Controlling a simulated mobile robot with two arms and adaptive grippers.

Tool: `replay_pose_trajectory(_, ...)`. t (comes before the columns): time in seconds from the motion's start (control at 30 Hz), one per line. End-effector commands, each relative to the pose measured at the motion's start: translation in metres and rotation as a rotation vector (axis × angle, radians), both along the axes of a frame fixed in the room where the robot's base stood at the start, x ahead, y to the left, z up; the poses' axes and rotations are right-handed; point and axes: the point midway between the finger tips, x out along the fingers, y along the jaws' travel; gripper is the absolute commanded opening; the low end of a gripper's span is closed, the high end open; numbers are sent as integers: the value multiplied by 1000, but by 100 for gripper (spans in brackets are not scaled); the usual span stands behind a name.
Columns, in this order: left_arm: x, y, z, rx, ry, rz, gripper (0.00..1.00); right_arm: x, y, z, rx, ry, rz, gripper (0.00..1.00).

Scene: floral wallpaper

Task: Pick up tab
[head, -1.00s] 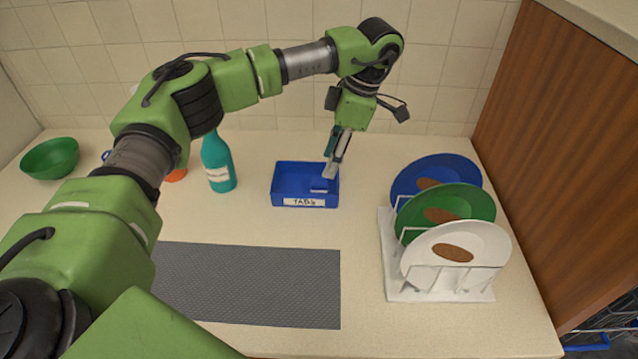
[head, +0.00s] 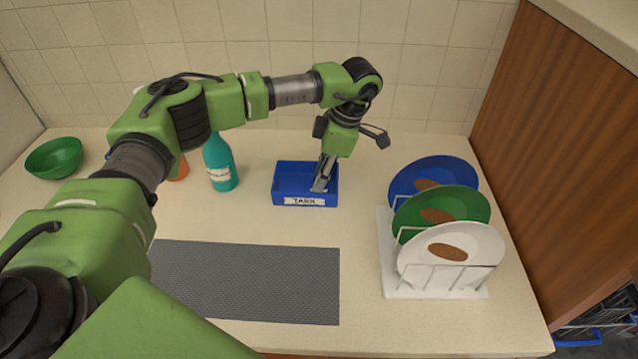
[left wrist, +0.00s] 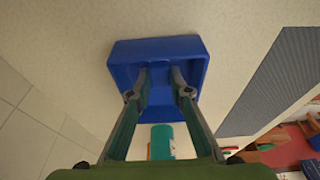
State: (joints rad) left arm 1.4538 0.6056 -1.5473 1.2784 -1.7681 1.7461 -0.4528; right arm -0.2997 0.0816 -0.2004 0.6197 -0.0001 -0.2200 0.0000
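A blue box (head: 281,183) with a "TABS" label on its front stands on the counter; it also shows in the left wrist view (left wrist: 157,48). My left gripper (head: 320,187) points down with its fingertips in the right part of the box. In the left wrist view the fingers (left wrist: 160,76) are apart, with only blue visible between their tips. I cannot make out a separate tab now; the fingers cover part of the box floor. My right gripper is not in view.
A white rack (head: 392,289) with soiled blue, green and white plates stands to the right. A turquoise bottle (head: 220,165) and a green bowl (head: 54,157) are to the left. A grey mat (head: 250,283) lies in front on clear counter.

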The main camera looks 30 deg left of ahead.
Motion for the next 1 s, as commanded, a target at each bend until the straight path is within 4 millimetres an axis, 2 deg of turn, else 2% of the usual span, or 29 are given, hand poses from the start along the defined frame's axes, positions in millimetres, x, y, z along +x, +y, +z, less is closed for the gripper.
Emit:
replay_pose_trajectory(0.37, 0, 0, 2, 0, -1, 0, 6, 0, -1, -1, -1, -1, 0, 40)
replay_pose_trajectory(0.53, 1, 0, 12, 0, -2, 0, 6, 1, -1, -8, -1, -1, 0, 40)
replay_pose_trajectory(0.67, 2, 0, 31, -2, -5, 0, 6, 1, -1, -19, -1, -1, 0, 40)
replay_pose_trajectory(1.0, -49, -43, 96, 1, -4, -7, 6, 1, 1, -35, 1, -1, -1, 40)
